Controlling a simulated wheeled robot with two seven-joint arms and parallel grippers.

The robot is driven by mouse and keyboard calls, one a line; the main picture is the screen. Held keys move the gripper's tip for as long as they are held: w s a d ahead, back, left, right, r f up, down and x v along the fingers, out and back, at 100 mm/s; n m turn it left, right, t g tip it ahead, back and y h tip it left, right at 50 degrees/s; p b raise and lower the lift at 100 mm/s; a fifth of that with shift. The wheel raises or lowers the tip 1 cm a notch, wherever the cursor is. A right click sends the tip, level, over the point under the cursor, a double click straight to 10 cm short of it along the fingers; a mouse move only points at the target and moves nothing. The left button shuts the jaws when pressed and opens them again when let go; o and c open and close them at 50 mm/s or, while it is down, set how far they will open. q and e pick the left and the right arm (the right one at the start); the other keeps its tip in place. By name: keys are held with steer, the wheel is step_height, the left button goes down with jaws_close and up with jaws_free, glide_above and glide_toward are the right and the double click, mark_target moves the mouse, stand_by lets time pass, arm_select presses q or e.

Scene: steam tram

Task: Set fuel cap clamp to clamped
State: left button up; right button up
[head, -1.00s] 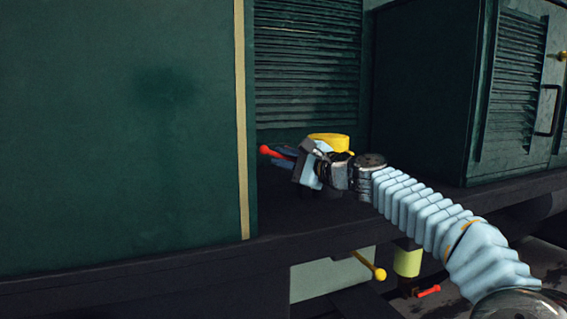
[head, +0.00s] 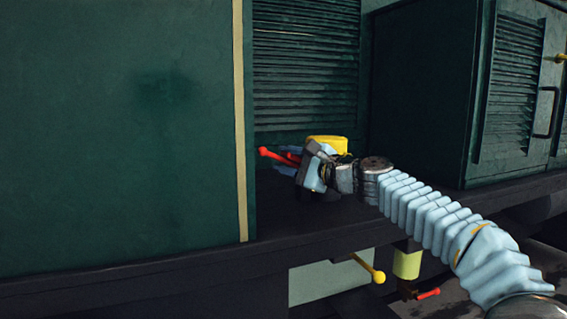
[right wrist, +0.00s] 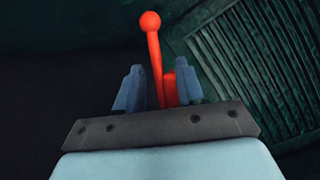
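A red lever (head: 272,155) with a ball knob sticks out to the left beside a yellow cap (head: 328,140) on the dark ledge; I take it to be the fuel cap clamp's handle. My right gripper (head: 287,161) is at the lever, in front of the cap, and partly hides both. In the right wrist view the red lever (right wrist: 155,55) rises between the two blue fingers of the right gripper (right wrist: 158,88). The fingers are apart, with a gap on the lever's left. A short red part (right wrist: 169,86) shows beside the right finger. The lever's base is hidden. My left gripper is not in view.
A large green panel (head: 120,130) stands close on the left. A louvred wall (head: 305,70) is behind the cap, and a green cabinet (head: 425,95) stands to the right. Below the ledge (head: 225,262) are a yellow-knobbed lever (head: 370,270) and another red handle (head: 428,293).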

steer(key=b+v, duration=0.2)
steer(key=v, duration=0.9)
steer(key=shift+s+f+b, duration=0.1)
steer(key=shift+f+b, duration=0.1)
steer(key=shift+b, duration=0.2)
steer(key=shift+s+d, duration=0.5)
